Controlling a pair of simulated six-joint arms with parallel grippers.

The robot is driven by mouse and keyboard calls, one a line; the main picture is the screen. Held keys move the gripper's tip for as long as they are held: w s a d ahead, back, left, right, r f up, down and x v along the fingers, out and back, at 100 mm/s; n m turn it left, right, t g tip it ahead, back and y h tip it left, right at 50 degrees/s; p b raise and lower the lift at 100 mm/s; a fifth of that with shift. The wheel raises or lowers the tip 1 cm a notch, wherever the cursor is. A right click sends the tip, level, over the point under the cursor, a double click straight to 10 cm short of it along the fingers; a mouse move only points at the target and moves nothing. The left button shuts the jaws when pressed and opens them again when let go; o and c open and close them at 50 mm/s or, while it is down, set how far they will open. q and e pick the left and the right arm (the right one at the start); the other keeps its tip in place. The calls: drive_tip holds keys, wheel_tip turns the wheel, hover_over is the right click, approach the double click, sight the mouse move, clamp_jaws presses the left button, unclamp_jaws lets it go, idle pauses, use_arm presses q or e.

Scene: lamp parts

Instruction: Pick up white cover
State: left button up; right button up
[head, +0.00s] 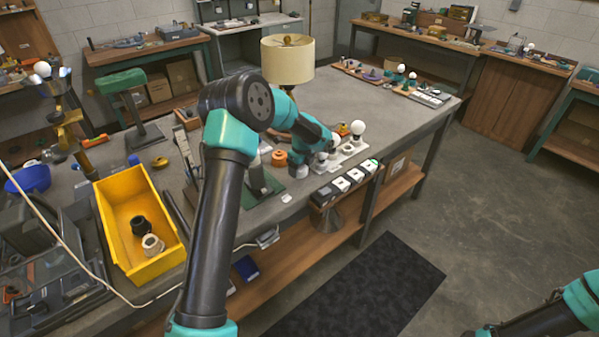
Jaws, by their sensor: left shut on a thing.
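My left gripper (302,168) is low over the workbench, at the left end of a row of white parts. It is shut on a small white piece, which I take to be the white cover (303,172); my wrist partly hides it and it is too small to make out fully. A white holder strip (350,153) with white parts and a round white bulb (357,128) is just right of the gripper. My right gripper is out of view; only part of my right arm shows at the lower right.
A yellow bin (112,208) holds a black ring (141,226) and a white ring (152,243). A lamp with a cream shade (288,60) stands behind my left arm. An orange part (279,157) is close to the gripper.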

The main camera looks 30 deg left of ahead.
use_arm(q)
drive_tip(key=s+d+r, duration=0.1)
drive_tip(key=s+d, duration=0.3)
drive_tip(key=s, duration=0.3)
drive_tip(key=s+d+r, duration=0.1)
drive_tip(key=s+d, duration=0.3)
drive_tip(key=s, duration=0.2)
drive_tip(key=shift+s+d+r, duration=0.25)
drive_tip(key=shift+s+r, duration=0.1)
